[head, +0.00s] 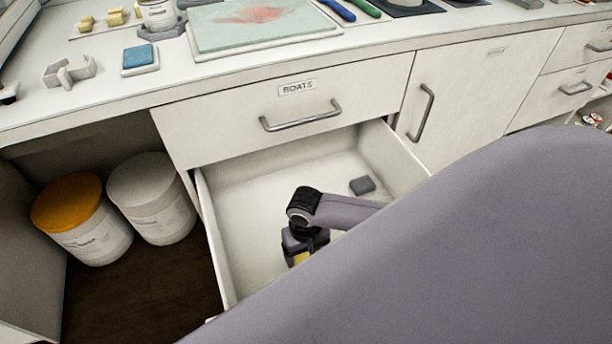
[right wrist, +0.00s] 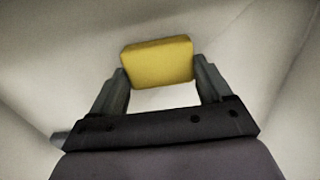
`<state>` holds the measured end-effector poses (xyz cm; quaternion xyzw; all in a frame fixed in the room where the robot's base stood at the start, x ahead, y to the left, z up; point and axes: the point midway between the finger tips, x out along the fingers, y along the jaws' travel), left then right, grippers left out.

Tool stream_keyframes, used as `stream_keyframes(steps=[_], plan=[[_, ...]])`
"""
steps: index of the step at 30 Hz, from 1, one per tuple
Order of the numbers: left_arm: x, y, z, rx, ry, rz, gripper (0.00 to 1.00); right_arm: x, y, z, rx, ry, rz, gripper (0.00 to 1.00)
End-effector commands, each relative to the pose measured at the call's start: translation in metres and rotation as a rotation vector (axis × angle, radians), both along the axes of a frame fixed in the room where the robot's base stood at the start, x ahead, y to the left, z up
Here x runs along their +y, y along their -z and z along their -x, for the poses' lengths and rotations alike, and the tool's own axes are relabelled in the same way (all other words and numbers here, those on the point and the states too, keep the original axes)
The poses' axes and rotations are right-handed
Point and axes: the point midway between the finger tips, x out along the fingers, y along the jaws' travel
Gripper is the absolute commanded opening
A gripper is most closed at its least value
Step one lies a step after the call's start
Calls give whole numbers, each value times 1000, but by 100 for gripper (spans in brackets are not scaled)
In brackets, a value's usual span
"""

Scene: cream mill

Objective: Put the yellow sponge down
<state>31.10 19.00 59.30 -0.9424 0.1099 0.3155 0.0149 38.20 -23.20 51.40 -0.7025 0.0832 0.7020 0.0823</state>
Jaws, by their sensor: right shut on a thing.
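The yellow sponge (right wrist: 158,62) is a small block between the fingertips of my right gripper (right wrist: 160,78) in the right wrist view. That gripper is shut on it. In the head view, my right gripper (head: 302,255) points down inside the open lower drawer (head: 215,240), and only a sliver of the yellow sponge (head: 301,258) shows below it. Pale drawer surfaces surround the sponge in the wrist view. I cannot tell whether the sponge touches the drawer floor. My left gripper is not in view.
A dark grey block (head: 362,186) lies farther back in the drawer. The closed drawer labelled BOATS (head: 290,105) is just above. A yellow-lidded tub (head: 85,220) and a white tub (head: 152,198) stand left of the drawer. A blue sponge (head: 138,56) sits on the counter.

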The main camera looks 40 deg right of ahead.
Motion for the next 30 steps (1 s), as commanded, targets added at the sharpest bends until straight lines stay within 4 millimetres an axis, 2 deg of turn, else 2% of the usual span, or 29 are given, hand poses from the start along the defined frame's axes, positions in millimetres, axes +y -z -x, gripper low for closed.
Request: stream_keyframes(steps=[5,6,7,14,17,20,30], plan=[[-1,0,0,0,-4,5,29,0,4,0,0,1,0,54],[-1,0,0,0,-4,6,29,0,3,0,0,1,0,91],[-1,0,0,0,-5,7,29,0,3,0,0,1,0,100],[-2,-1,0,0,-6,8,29,0,2,0,0,1,0,100],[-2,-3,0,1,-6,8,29,0,-5,0,-1,0,0,100],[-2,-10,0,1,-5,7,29,0,-21,-1,-2,0,-1,100],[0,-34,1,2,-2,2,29,0,-93,-1,-2,0,-1,100]])
